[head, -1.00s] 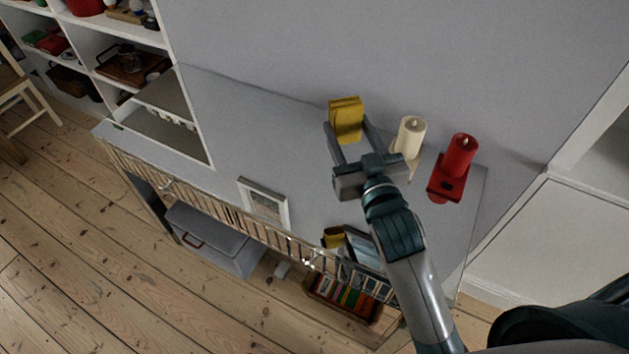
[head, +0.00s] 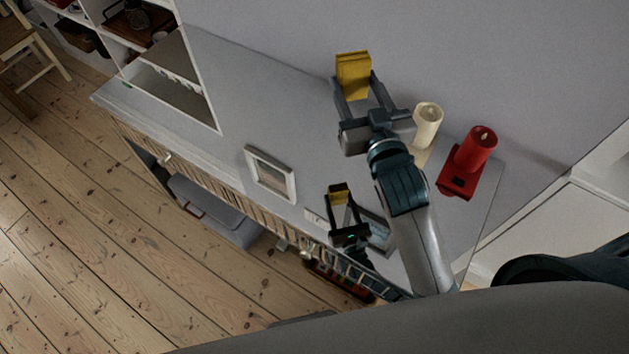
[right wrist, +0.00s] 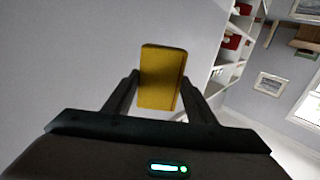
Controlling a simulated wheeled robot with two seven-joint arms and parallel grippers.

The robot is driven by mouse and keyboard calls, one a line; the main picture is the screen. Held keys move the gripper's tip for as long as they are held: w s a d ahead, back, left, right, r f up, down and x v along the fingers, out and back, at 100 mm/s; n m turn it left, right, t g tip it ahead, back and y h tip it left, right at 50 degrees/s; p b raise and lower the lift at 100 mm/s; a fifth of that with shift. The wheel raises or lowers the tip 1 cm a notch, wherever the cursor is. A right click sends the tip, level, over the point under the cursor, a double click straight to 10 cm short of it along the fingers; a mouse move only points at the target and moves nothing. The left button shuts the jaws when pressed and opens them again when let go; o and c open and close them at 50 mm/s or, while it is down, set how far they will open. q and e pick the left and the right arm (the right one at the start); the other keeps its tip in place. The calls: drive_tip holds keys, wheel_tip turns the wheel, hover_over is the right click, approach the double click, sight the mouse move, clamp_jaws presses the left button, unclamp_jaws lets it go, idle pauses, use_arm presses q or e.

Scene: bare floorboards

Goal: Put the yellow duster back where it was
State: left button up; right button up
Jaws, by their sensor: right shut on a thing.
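The yellow duster (head: 353,76) is a small block-like piece between the fingers of my right gripper (head: 358,92). The gripper is shut on it and holds it in front of the plain grey wall, to the left of a cream candle. In the right wrist view the duster (right wrist: 160,77) stands upright between the two dark fingers (right wrist: 159,92). Lower in the head view, a smaller yellow piece (head: 338,193) shows with a gripper-like shape; it looks like a reflection, but I cannot be sure. My left gripper is not recognisable in these views.
A cream candle (head: 427,124) and a red candle (head: 480,146) on a red holder stand right of my right gripper on the grey top (head: 235,100). A white picture frame (head: 249,156) is left of my forearm. White shelves (head: 190,80) stand at left.

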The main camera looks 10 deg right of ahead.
drive_tip(key=shift+w+a+f, duration=0.1)
drive_tip(key=shift+w+a, duration=0.05)
drive_tip(key=shift+w+a+f+n+g+y+p, duration=0.1)
drive_tip(key=shift+a+f+n+g+y+p, duration=0.3)
drive_tip(key=shift+a+f+g+p, duration=0.4)
drive_tip(key=s+a+f+n+g+y+p, duration=0.2)
drive_tip(key=s+a+f+n+g+p, duration=0.25)
drive_tip(key=f+g+p, duration=0.45)
drive_tip(key=s+d+r+n+g+h+p, duration=0.1)
drive_tip(key=s+d+n+g+h+p, duration=0.2)
drive_tip(key=s+g, duration=0.4)
drive_tip(key=s+d+p, duration=0.1)
drive_tip(key=s+d, duration=0.1)
drive_tip(key=s, duration=0.1)
drive_tip(key=shift+s+d, duration=0.15)
